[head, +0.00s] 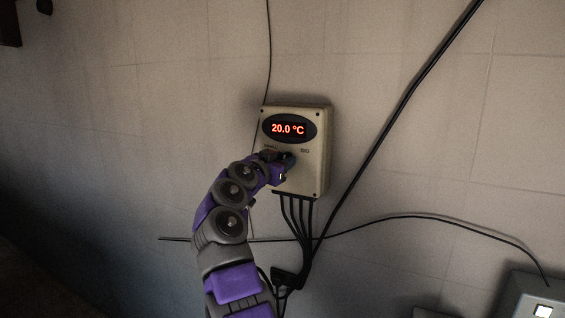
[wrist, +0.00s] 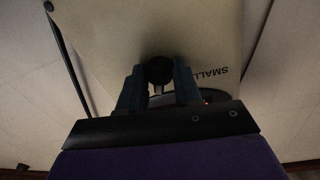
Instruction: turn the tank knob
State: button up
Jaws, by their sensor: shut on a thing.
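The tank control box (head: 312,178) is a beige panel on the wall, with a red display (head: 288,129) that reads 20.0 °C. My gripper (head: 287,160) is at the middle of the box, just below the display, and hides the knob in the head view. In the wrist view the knob (wrist: 158,70) is a dark round shape between the two fingers of my gripper (wrist: 159,84). The fingers are shut on it. The box's face (wrist: 200,35) fills the top of that view, with the word "SMALL" upside down at the right. The knob's turn position is too dark to tell.
Several black cables (head: 297,215) leave the bottom of the box. A thick black cable (head: 400,105) runs diagonally up the wall to the right. A grey box with a light switch (head: 542,300) is at the lower right.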

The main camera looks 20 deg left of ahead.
jog(key=shift+n, duration=0.3)
jog(key=shift+s+a+n, duration=0.15)
jog(key=shift+n, duration=0.75)
jog(key=n, duration=0.3)
jog(key=shift+r+n, duration=0.15)
jog(key=shift+n, duration=0.15)
jog(key=n+p, duration=0.1)
jog(key=n, duration=0.3)
jog(key=n+t+y+p, duration=0.1)
jog(key=n+p, duration=0.1)
jog(key=n, duration=0.2)
jog(key=shift+n, duration=0.3)
jog(key=n+p, duration=0.3)
jog(key=shift+s+n, duration=0.15)
jog(key=shift+n, duration=0.15)
jog(key=shift+f+n+p, duration=0.25)
jog(key=shift+n+p, duration=0.45)
jog(key=shift+n, duration=0.4)
jog(key=shift+f, duration=0.1)
